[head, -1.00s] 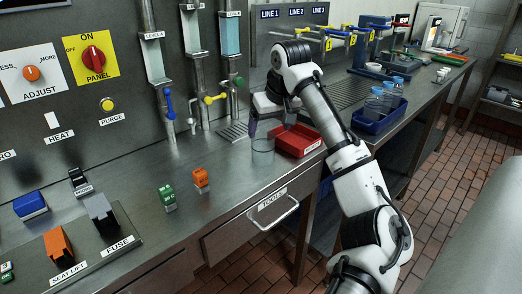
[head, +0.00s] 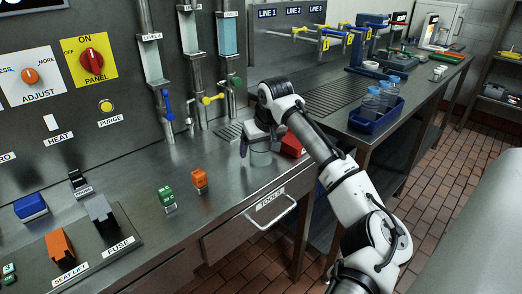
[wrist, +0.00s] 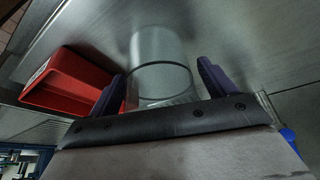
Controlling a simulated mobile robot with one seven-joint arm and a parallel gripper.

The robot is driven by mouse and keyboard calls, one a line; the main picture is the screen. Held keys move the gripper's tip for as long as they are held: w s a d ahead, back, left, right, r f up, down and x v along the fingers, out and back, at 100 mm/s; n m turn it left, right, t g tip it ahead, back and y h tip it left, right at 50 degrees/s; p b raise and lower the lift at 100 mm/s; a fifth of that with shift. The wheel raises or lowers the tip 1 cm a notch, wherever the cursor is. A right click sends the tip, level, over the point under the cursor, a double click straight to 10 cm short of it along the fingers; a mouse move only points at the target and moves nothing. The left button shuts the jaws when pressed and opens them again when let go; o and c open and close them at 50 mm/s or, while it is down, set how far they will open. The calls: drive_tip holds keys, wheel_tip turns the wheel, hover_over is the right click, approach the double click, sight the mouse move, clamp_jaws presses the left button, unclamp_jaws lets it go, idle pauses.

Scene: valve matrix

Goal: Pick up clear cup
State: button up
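The clear cup (head: 261,156) stands on the steel counter, partly hidden by my gripper in the head view. In the wrist view the clear cup (wrist: 160,65) lies between and just beyond my two dark fingers, with its round rim facing me. My gripper (wrist: 168,82) is open, with a finger on each side of the cup's near end. In the head view my gripper (head: 247,148) is low over the counter at the cup. I cannot tell whether either finger touches the cup.
A red tray (head: 292,145) sits close beside the cup; it also shows in the wrist view (wrist: 68,82). A blue bin with bottles (head: 376,120) is farther right. The counter between is clear.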

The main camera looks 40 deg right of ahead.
drive_tip(key=c, duration=0.9)
drive_tip(key=shift+c, duration=0.2)
